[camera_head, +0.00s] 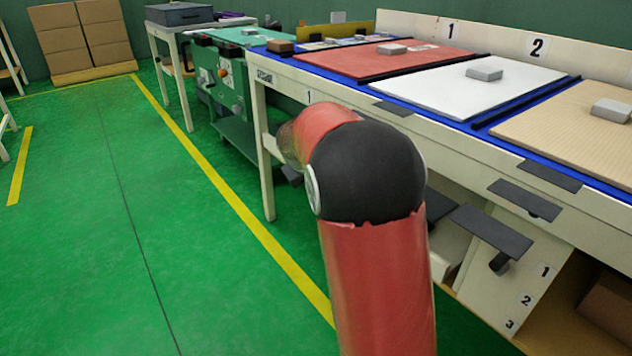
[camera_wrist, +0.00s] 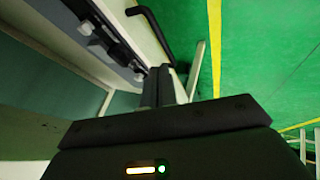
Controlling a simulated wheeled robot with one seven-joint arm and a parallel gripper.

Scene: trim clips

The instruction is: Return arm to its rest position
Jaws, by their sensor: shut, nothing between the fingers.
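My arm, red with a black elbow joint (camera_head: 368,172), rises in the middle of the head view and bends away toward the bench's left end. My gripper is mostly hidden behind the arm there. In the wrist view my gripper (camera_wrist: 163,88) has its two dark fingers together, with nothing between them. The fingers point toward a pale bench side with a dark handle (camera_wrist: 150,30) and the green floor. I cannot tell the exact gap from the fingertips to the bench.
The long workbench (camera_head: 262,100) stands at the right with red (camera_head: 370,62), white (camera_head: 450,80) and beige (camera_head: 560,125) panels, each bearing a grey block. Dark plates (camera_head: 490,230) stick out along its front. A green cart (camera_head: 225,85) stands behind. The green floor (camera_head: 80,250) at left is clear.

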